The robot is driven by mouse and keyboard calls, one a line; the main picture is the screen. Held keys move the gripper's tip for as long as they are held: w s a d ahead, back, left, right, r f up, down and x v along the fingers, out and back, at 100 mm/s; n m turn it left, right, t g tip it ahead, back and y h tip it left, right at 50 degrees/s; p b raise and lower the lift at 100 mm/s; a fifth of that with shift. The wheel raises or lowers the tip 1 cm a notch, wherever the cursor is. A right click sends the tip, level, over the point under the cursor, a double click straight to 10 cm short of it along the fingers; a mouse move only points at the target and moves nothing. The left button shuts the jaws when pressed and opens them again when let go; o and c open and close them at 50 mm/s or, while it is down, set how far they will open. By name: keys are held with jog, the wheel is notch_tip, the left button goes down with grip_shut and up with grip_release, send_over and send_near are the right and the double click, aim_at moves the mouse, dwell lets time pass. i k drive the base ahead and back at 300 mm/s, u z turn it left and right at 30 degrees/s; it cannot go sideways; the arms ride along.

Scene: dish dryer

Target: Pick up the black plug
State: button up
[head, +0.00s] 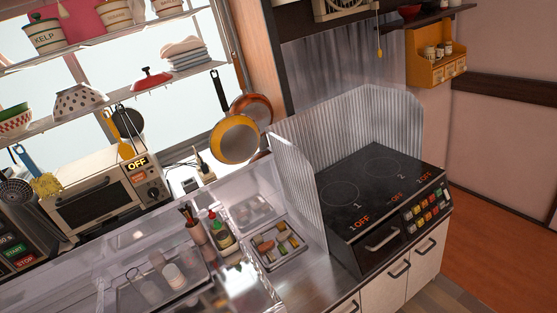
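A small black plug-like piece (190,186) sits on the light ledge between the toaster oven and the hanging pans. It is small and I cannot tell for certain that it is the plug. Dark cords run just above it towards a pale, outlet-like fitting (204,168) with another dark piece at its top. I cannot tell which cord joins which piece. My gripper is not in the frame.
A toaster oven (100,200) marked OFF stands left of the ledge. A clear-walled dish dryer (112,278) with bottles and trays lies in front. Pans (234,139) hang above the ledge. A black stove (375,190) with a corrugated metal guard (300,170) is right.

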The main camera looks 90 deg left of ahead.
aim_at(204, 166)
jog(key=i, duration=1.95)
jog(key=u, duration=3.2)
jog(key=i, duration=1.05)
jog(key=z, duration=0.05)
